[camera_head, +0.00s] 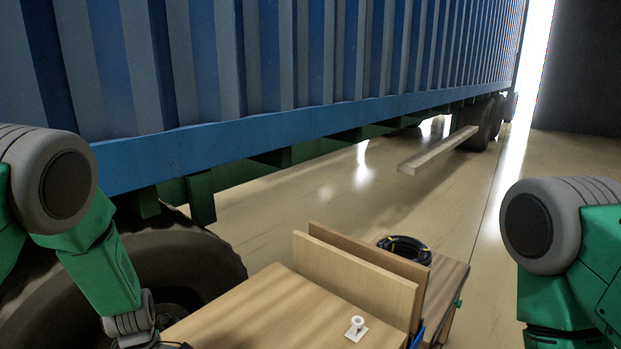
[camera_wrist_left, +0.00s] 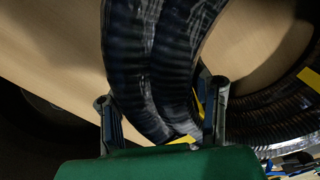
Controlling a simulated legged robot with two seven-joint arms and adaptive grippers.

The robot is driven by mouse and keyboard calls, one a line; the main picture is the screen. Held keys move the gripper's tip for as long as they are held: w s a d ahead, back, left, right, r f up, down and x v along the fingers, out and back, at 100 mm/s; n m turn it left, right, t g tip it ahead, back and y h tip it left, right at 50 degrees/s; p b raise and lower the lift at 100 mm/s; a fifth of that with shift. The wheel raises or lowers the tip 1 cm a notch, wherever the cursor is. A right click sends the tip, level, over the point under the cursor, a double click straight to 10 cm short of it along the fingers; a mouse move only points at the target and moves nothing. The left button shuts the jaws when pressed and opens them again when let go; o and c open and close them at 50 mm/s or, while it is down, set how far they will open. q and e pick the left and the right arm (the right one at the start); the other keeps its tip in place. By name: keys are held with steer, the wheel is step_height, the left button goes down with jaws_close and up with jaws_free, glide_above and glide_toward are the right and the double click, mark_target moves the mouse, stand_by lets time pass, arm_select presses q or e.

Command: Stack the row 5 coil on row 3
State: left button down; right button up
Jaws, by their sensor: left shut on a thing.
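In the left wrist view my left gripper (camera_wrist_left: 162,118) is shut on a black ribbed hose coil (camera_wrist_left: 150,60), with one finger on each side of its strands. Yellow patches show by the held hose near the fingers. In the head view a black hose coil (camera_head: 404,249) lies behind two upright wooden boards. The held coil is out of the head view, and my left fingers are not visible there. No row marks are readable. My right gripper is out of view.
A wooden surface (camera_head: 250,305) with a small white post (camera_head: 356,327) lies in front of the upright boards (camera_head: 355,280). A blue container trailer (camera_head: 300,120) with a large tyre (camera_head: 195,255) stands at the left. A beam (camera_head: 438,150) and open floor lie beyond.

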arm_select(q)
steer(key=shift+r, duration=0.25)
steer(key=shift+d+r+p, duration=0.15)
steer(key=shift+r+p, duration=2.3)
steer(key=shift+r, duration=0.5)
steer(key=c, duration=1.5)
jaws_free()
jaws_close()
